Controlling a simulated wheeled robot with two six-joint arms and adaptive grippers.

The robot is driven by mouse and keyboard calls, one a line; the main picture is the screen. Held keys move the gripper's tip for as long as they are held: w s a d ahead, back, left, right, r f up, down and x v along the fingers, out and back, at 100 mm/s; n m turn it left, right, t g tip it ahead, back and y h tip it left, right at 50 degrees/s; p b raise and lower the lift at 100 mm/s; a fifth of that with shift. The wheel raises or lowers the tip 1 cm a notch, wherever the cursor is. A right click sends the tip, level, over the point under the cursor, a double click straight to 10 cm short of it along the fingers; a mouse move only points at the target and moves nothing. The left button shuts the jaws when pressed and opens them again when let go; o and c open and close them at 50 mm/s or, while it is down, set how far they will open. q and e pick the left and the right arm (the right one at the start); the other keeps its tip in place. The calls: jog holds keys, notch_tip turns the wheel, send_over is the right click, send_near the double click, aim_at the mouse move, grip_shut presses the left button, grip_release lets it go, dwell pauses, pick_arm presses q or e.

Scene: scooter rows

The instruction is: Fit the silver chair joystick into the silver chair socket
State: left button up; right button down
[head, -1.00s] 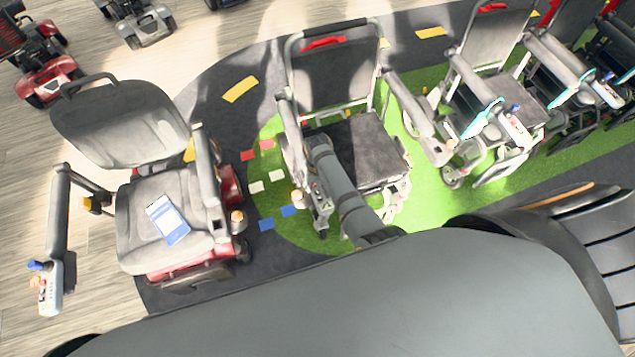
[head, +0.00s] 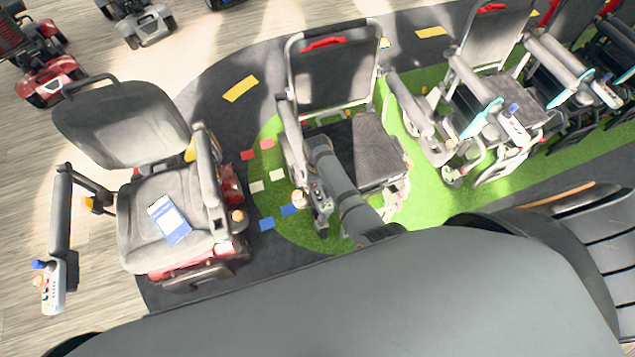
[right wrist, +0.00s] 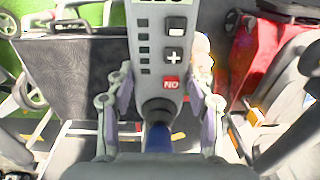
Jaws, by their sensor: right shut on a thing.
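The silver chair (head: 333,70) stands in the middle of the head view, with a dark seat and red trim on its back. The joystick (right wrist: 158,60) is a grey control box with buttons and a blue knob (right wrist: 158,137). It fills the middle of the right wrist view. My right gripper (right wrist: 160,88) is shut on it, one finger along each side. In the head view the box (head: 318,194) shows beside the chair's left side, partly covered by my right arm. I cannot make out the socket, or whether the box touches it. My left gripper is not in view.
A grey chair with a red base (head: 160,200) stands close on the left, a blue-and-white card (head: 169,219) on its seat. More wheelchairs (head: 490,90) stand at the right. Scooters (head: 45,75) are at the far left. Dark and green floor separates the chairs.

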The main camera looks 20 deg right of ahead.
jog(key=shift+f, duration=0.2)
jog(key=shift+f+b, duration=1.85)
jog(key=shift+f, duration=0.45)
jog(key=shift+f, duration=0.25)
jog(key=shift+c, duration=2.2)
grip_release()
